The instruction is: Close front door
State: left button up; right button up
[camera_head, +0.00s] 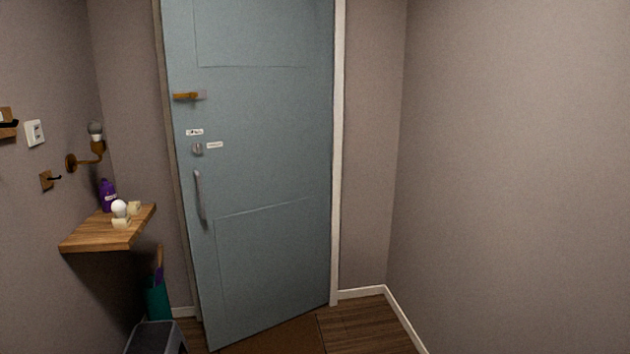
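The front door (262,190) is a tall blue-grey panel in the middle of the head view. It stands ajar, swung a little into the room, with its lower left corner out in front of the left jamb. Its right edge lies along the white right jamb (337,170). A long vertical handle (201,198) is near the door's left edge. Above it are a lock (197,148), small white labels and a brass latch (188,96). Neither of my grippers is in view, and nothing visible touches the door.
A wooden wall shelf (95,238) at left holds a purple bottle (108,195) and small pale items. Below are a teal umbrella stand (158,299) and a dark grey bin (155,338), close to the door's lower left. Wooden floor (365,325) at right is clear.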

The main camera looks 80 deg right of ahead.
aim_at(256, 199)
jog(key=l+z, duration=0.1)
jog(key=z, duration=2.3)
